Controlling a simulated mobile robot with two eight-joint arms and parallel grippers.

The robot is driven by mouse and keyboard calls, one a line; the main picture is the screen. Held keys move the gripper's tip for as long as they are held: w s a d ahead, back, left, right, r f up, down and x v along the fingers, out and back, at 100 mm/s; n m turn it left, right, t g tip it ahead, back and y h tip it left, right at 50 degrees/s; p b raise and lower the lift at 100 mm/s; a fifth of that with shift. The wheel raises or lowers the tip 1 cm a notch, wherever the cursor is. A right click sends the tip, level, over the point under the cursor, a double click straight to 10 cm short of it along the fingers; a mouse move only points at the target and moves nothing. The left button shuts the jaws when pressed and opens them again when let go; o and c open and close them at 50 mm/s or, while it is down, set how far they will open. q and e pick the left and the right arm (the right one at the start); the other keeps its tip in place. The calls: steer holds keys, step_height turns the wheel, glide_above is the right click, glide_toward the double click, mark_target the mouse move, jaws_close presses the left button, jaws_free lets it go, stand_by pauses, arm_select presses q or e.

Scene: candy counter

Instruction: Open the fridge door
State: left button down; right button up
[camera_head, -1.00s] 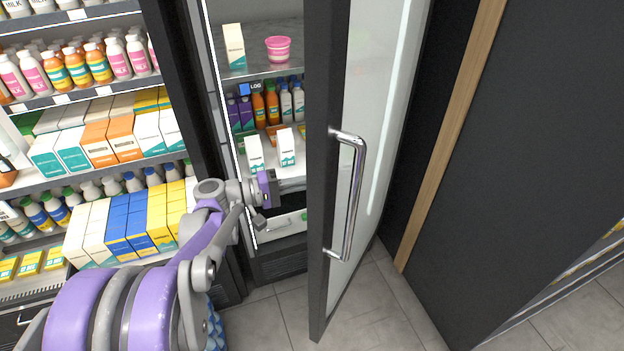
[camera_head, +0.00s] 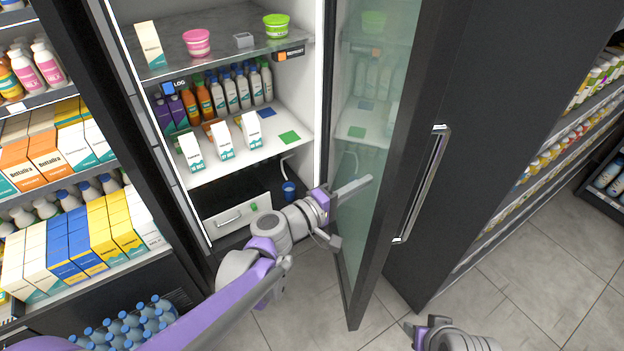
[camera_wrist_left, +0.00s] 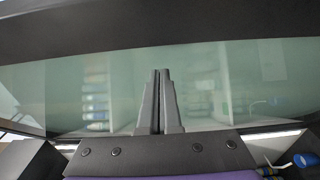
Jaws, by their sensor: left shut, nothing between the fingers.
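The fridge door (camera_head: 385,150), glass in a dark frame, stands swung open to the right in the head view. Its long metal handle (camera_head: 424,185) is on the outer face, turned away from my left gripper. My left gripper (camera_head: 368,181) is shut and empty, its fingers pointing at the inner glass side of the door. In the left wrist view the closed fingers (camera_wrist_left: 158,100) stand in front of the greenish door glass (camera_wrist_left: 215,85). I cannot tell whether they touch it. Part of my right gripper (camera_head: 420,330) shows at the bottom right; its fingers are unclear.
The open fridge holds bottles, cartons, a pink tub (camera_head: 197,42) and a green tub (camera_head: 276,25). A drawer (camera_head: 236,218) is low inside. A stocked shelf unit stands left, a dark panel (camera_head: 490,140) right of the door. Floor (camera_head: 300,305) below is clear.

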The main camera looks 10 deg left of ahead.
arm_select(q)
steer(key=w+d, duration=0.2)
steer(key=d, duration=0.5)
steer(key=w+d, duration=0.3)
steer(key=d, duration=0.4)
steer(key=shift+d+p, duration=0.3)
steer(key=shift+a, duration=0.1)
